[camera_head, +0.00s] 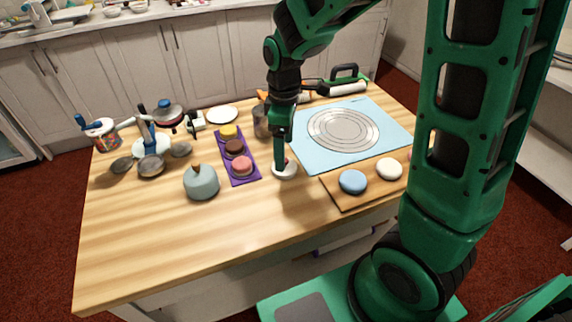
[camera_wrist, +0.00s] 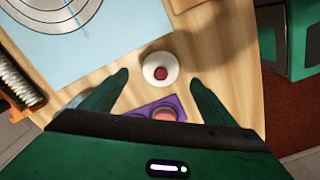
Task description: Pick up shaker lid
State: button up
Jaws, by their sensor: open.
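A white round piece with a dark red centre, which looks like the shaker lid (camera_wrist: 149,65), sits on the wooden table. In the head view the lid (camera_head: 287,174) is at the middle of the table, partly hidden by my gripper. My gripper (camera_wrist: 159,77) is open and empty, pointing down at it. In the wrist view the lid shows between and slightly beyond the two fingertips. In the head view my gripper (camera_head: 281,160) is right over the lid; I cannot tell whether it touches.
A purple tray (camera_head: 243,181) with small cakes lies left of the lid. A grey-blue dome (camera_head: 201,183) stands further left. The table front is clear.

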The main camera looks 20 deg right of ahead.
aim_at(291, 169)
jog(key=shift+f, duration=2.8)
jog(key=c, duration=1.1)
